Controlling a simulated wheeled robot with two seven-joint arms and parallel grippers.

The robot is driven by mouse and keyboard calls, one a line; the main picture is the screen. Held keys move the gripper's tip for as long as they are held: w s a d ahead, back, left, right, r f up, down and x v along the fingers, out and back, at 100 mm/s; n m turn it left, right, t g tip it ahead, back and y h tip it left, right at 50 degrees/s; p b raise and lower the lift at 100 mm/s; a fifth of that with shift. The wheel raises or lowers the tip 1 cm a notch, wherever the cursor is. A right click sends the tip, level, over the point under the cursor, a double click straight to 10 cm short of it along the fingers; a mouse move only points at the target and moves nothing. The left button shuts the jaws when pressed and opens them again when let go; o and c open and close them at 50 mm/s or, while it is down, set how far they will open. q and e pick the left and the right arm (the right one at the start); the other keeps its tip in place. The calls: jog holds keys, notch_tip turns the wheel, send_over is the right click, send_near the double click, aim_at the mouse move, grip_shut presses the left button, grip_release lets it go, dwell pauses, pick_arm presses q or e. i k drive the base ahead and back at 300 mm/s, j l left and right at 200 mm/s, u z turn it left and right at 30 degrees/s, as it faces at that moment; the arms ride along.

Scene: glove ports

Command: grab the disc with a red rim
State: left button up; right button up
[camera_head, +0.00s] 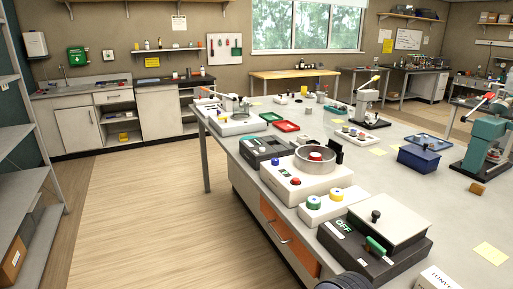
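No disc with a red rim can be made out for certain. A red round piece (316,156) sits inside a grey metal ring (301,164) on top of a white box (291,185). On a low white block (322,211) in front of it are a green-and-blue round piece (313,202) and a yellow-and-blue round piece (336,194). A small pale block (345,137) farther back carries several small round pieces, one of them reddish (361,136), too small to tell its rim.
The devices stand on a long grey bench (415,185). A black box with a pale lid and a green switch (375,246) stands nearest. A blue bin (418,159) and a teal press (482,145) are at the right. The wooden floor (150,210) left of the bench is clear.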

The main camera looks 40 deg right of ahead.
aim_at(314, 156)
jog(key=i+z, duration=0.35)
jog(key=i, duration=0.2)
jog(key=i+j+z, duration=0.1)
jog(key=i+z, duration=0.25)
jog(key=i, duration=0.25)
jog(key=i+z, duration=0.2)
jog(key=z, duration=0.2)
jog(key=i+z, duration=0.2)
jog(key=z, duration=0.2)
jog(key=i+j+z, duration=0.2)
jog(key=z, duration=0.2)
jog(key=i+j+z, duration=0.15)
jog(key=z, duration=0.2)
